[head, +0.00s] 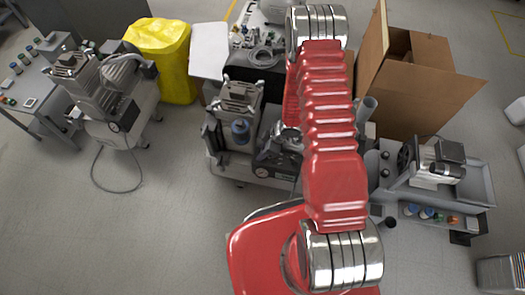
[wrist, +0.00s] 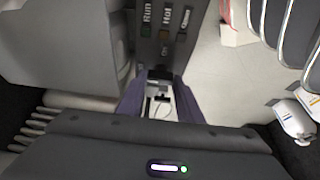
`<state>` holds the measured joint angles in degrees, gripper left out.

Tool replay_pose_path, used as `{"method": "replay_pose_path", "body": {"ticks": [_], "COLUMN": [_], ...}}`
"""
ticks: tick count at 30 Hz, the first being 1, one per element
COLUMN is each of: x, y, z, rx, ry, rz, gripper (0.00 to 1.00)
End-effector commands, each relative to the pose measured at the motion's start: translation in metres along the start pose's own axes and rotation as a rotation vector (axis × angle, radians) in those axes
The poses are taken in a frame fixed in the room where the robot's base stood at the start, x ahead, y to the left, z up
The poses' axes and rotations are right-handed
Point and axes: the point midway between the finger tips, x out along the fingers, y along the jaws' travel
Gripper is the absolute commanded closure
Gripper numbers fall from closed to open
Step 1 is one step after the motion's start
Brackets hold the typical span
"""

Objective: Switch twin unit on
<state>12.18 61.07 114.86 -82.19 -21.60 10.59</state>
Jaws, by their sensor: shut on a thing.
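In the wrist view my gripper (wrist: 161,80) has its two fingers closing in at the foot of a dark panel (wrist: 164,45). It is shut on a small dark part (wrist: 160,74), which looks like a switch knob, but its setting cannot be read. The panel has small indicators and labels reading "Run" and "Hot"; a third label is partly hidden. In the head view a compressor unit (head: 238,105), apparently the twin unit, stands at the middle, partly behind my red arm. My gripper and the panel are hidden there by the arm.
Another compressor (head: 112,92) stands at left, with a cable on the floor. A yellow-covered bin (head: 165,50) and an open cardboard box (head: 415,95) stand behind. A grey cart (head: 470,185) with a small compressor is at right. The floor at front left is clear.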

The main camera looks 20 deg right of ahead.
Motion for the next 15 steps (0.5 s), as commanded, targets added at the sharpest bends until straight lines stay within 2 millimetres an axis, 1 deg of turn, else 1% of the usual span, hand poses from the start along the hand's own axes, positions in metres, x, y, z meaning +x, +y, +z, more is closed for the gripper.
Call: {"method": "replay_pose_path", "body": {"ticks": [3, 15], "x": [-0.0001, -0.0002], "y": [0.0003, 0.0000], "z": [-0.0001, -0.0003], "rx": [0.000, 0.036], "ry": [0.000, 0.000], "rz": [0.000, 0.015], "gripper": [0.90, 0.90]}}
